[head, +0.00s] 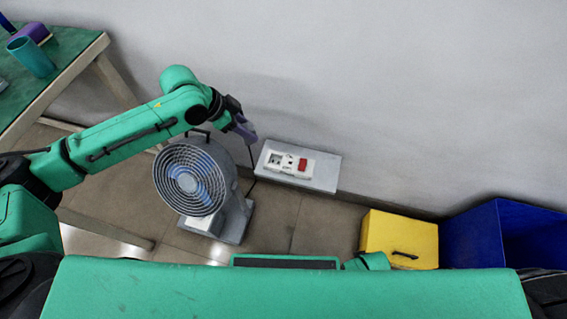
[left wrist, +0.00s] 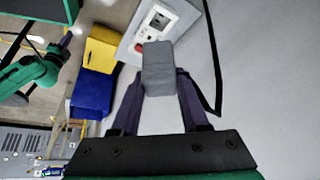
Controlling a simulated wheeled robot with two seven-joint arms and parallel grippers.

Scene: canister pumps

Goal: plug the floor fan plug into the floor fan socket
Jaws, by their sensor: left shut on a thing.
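My left gripper (head: 243,128) is raised above and left of the socket box, near the wall. In the left wrist view its purple fingers (left wrist: 159,88) are shut on the grey block-like floor fan plug (left wrist: 158,66). A black cord (left wrist: 213,50) runs beside the fingers. The floor fan socket is on a white panel (head: 282,161) with a red switch, on a grey box. The panel also shows in the left wrist view (left wrist: 158,18), beyond the plug and apart from it. The plug's front is hidden. My right gripper is small and unclear at the left wrist view's left.
A grey floor fan (head: 191,181) stands left of the socket box (head: 322,172), below my left forearm. A yellow box (head: 399,235) and a blue bin (head: 490,232) stand at the right. A green table (head: 62,62) is at far left. The wall rises behind the box.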

